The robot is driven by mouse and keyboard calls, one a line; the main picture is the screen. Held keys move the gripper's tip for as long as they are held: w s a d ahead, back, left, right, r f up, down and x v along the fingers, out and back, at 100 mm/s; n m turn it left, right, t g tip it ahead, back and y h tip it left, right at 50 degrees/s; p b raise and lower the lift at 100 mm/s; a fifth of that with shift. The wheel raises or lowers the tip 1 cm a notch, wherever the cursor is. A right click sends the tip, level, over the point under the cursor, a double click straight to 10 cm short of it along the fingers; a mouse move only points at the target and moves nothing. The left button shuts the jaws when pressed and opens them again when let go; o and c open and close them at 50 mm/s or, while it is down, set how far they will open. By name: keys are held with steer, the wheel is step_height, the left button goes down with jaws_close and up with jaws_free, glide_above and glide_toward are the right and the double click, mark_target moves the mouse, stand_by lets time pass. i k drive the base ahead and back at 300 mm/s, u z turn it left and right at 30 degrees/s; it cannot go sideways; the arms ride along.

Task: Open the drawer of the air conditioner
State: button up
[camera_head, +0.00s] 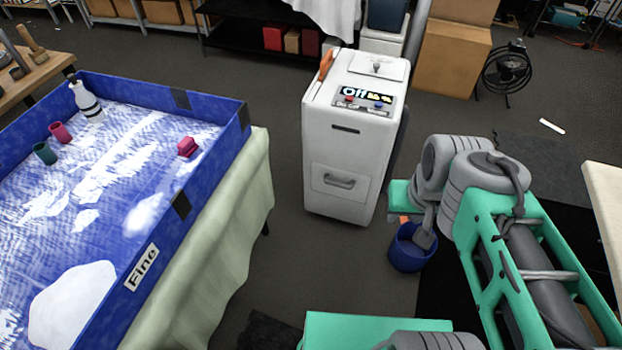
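The air conditioner (335,120) is a white upright box on the dark floor in the upper middle of the head view. Its drawer (340,195) is the lower front panel with a curved grey handle (339,181), and it looks shut. My gripper (424,238) points down to the right of the air conditioner, at the end of my green and grey arm. It is apart from the handle and overlaps a blue bucket (408,260) in the picture. Its fingers are too small and partly hidden, so I cannot tell whether they are open.
A blue-walled table tray (160,250) labelled "Fine" stands at left, holding a white bottle (87,100) and small cups. A cardboard box (455,58) and black fan (506,72) stand behind at right. Bare floor (300,255) lies before the air conditioner.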

mark_target(344, 171)
steer(key=u, duration=0.4)
steer(key=i, duration=1.25)
steer(key=z, duration=0.25)
